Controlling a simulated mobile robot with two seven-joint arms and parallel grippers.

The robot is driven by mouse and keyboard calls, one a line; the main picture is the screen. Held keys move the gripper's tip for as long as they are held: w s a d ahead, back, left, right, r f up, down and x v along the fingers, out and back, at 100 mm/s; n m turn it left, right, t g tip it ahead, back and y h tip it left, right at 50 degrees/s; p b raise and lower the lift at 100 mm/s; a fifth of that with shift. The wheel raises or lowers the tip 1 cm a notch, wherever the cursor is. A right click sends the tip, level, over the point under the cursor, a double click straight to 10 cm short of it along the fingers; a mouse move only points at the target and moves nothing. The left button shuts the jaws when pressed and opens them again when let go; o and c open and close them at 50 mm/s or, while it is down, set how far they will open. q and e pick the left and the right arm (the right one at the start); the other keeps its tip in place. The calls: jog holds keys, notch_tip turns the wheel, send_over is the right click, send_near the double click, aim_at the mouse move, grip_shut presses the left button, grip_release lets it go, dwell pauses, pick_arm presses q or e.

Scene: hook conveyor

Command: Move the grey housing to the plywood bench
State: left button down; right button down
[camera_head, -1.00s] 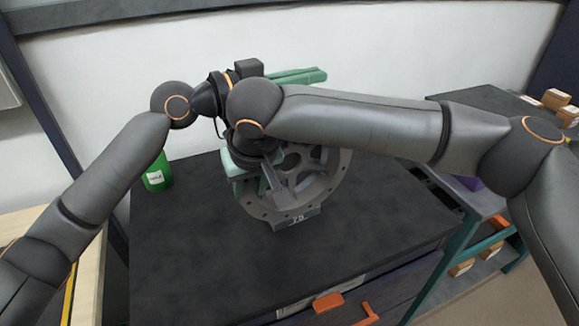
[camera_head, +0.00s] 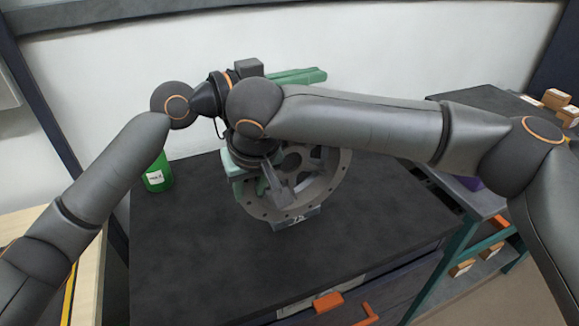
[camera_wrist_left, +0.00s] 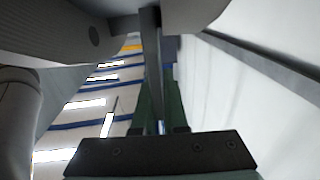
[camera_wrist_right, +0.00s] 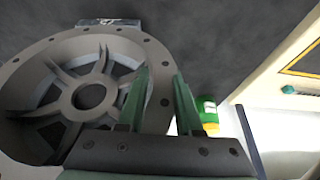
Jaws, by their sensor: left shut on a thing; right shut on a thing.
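My left gripper (camera_head: 310,76) is beyond my right forearm, near the wall. The plywood bench (camera_head: 95,278) is at lower left, partly behind my left arm.
A green bottle (camera_head: 157,177) stands at the dark bench's (camera_head: 200,270) back left. Orange handles (camera_head: 328,303) show at its front. A teal-framed shelf (camera_head: 455,250) with small boxes is at right. The dark bench's front is clear.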

jog(key=shift+w+d+r+p, duration=0.1)
jog(key=shift+w+r+p, duration=0.05)
jog(key=shift+r+p, duration=2.45)
